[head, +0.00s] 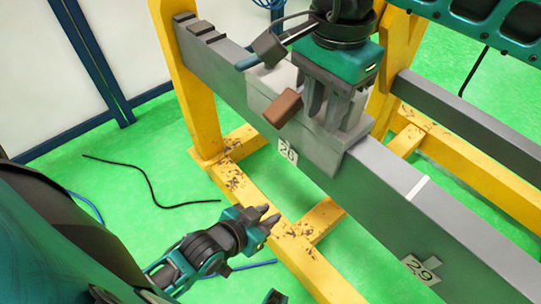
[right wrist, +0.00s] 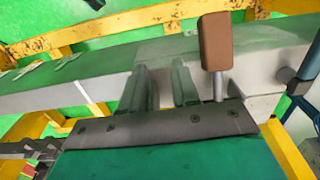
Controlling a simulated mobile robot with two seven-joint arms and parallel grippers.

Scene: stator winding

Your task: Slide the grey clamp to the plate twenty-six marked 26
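The grey clamp (head: 270,88) sits around the grey beam, and also shows in the right wrist view (right wrist: 187,47). A brown block-shaped handle (head: 284,107) on a metal stem stands at it; the handle shows in the right wrist view too (right wrist: 216,41). My right gripper (head: 333,120) points down at the clamp's top, its two fingers apart; I see nothing clearly between them, and their tips are partly hidden. A white plate (head: 288,152), reading 20 or 26, is on the beam's side just below the clamp. My left gripper (head: 267,216) is empty and low, its fingers slightly apart.
The grey beam (head: 385,195) runs on yellow stands (head: 190,90). A plate marked 29 (head: 421,269) is further right. A pale line (head: 418,187) crosses the beam top between clamp and that plate. A dark cable (head: 150,185) lies on the green floor.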

